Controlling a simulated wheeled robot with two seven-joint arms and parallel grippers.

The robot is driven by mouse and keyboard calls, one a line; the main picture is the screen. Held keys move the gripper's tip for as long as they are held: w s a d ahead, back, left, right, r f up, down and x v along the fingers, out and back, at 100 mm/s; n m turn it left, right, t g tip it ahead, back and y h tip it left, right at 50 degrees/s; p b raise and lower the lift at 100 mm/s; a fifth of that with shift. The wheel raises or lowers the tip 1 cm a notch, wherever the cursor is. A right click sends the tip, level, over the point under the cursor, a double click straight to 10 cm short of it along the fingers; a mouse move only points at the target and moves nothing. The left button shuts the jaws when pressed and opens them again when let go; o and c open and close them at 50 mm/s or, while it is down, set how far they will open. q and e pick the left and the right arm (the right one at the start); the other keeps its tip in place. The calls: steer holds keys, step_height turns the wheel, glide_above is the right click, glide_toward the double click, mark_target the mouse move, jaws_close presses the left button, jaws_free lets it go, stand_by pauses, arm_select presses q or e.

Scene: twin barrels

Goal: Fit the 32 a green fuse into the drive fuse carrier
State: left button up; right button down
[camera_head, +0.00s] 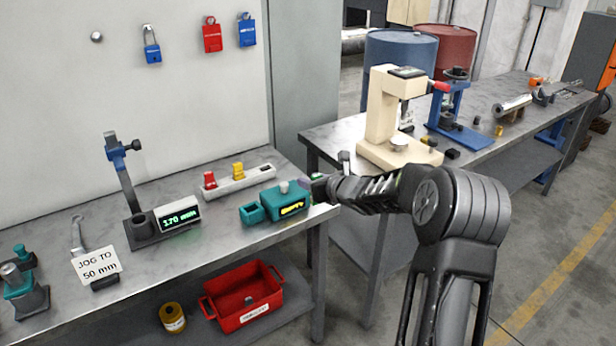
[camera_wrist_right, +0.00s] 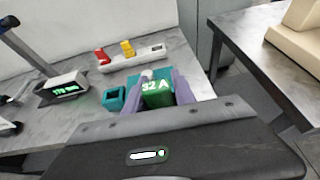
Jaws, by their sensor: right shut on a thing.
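In the right wrist view, the green fuse (camera_wrist_right: 157,93) marked 32 A sits between the two purple fingers of my right gripper (camera_wrist_right: 157,92), which is shut on it. In the head view, my right gripper (camera_head: 316,188) is at the right end of the teal carrier (camera_head: 270,208), whose display seems to read EMPTY. Part of the teal carrier shows behind the fuse in the wrist view (camera_wrist_right: 203,88). I cannot tell whether the fuse touches the carrier. A small open teal box (camera_head: 252,214) stands left of the carrier. My left gripper is not in view.
A pale rack (camera_head: 240,181) behind the carrier holds a red fuse (camera_head: 210,180) and a yellow fuse (camera_head: 238,171). A gauge display (camera_head: 178,217) reading 170 mm stands left. A red crate (camera_head: 262,318) is on the shelf below. A cream press (camera_head: 383,120) stands on the far bench.

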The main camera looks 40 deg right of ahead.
steer(key=s+a+f+m+h, duration=0.1)
steer(key=s+a+f, duration=0.2)
steer(key=a+f, duration=0.4)
steer(key=s+a+f+m+h, duration=0.15)
steer(key=s+a+f, duration=0.3)
steer(key=f, duration=0.55)
steer(key=a+r+n+y, duration=0.1)
steer(key=a+r, duration=0.2)
steer(key=a, duration=0.6)
steer(key=a+r+n+y, duration=0.2)
steer(key=a+r, duration=0.2)
steer(key=a, duration=0.5)
steer(key=shift+w+r, duration=0.2)
steer(key=shift+r, duration=0.05)
